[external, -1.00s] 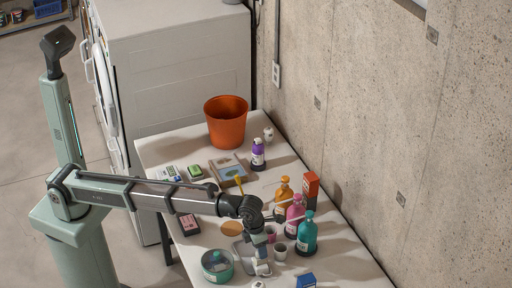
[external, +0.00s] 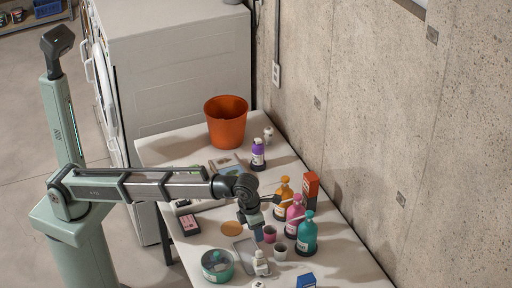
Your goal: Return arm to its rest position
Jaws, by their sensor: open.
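My gripper (external: 258,237) points down over the front part of the table, and its fingertips are small and hard to make out. Just below it in the picture stands a small white object (external: 261,264), apart from the fingers. A smaller white piece with a dark mark (external: 258,284) lies at the bottom edge of the view. At this size I cannot tell which of these, if either, is the white brush or the white power brick. My arm hides part of the table's left middle.
A grey tray (external: 241,246) and a teal round tin (external: 217,266) lie near the gripper. Pink (external: 269,234) and white (external: 280,252) cups and pink (external: 294,215), teal (external: 307,236) and orange (external: 283,198) bottles stand to the right. An orange bucket (external: 226,122) stands at the back.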

